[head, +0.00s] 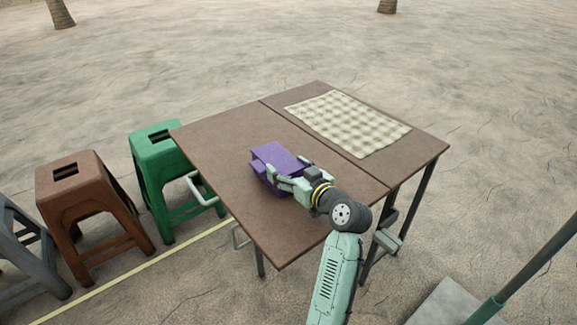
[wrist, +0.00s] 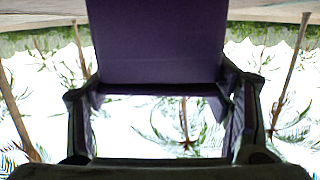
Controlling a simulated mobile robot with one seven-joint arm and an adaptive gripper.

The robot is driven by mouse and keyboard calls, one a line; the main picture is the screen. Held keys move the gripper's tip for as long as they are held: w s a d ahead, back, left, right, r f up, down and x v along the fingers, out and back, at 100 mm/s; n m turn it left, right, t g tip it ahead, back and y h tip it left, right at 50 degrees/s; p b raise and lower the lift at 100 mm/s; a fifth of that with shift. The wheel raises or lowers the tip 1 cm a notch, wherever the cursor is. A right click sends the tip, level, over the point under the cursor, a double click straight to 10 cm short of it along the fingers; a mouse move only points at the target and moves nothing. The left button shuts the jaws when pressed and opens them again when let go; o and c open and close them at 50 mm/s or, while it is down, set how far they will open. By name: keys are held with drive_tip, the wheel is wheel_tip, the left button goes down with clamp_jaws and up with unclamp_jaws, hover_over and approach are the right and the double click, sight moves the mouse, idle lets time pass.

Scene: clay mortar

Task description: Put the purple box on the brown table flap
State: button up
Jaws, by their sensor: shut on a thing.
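The purple box (head: 277,158) is at the middle of the brown table flap (head: 220,140), the left section of the table in the head view. My gripper (head: 279,177) is shut on the box from its right side, with a finger on either side. In the wrist view the purple box (wrist: 155,45) fills the upper middle between my gripper's two fingers (wrist: 160,98). Whether the box's underside touches the flap or hangs just above it, I cannot tell. Part of the box is hidden behind my gripper.
A checked cloth (head: 346,122) lies on the table's other section (head: 425,150), beyond a seam. A green stool (head: 160,150), a brown stool (head: 88,200) and a grey stool (head: 25,255) stand left of the table. The flap is bare around the box.

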drive_tip(key=o, duration=1.7)
drive_tip(key=shift+o, duration=0.2)
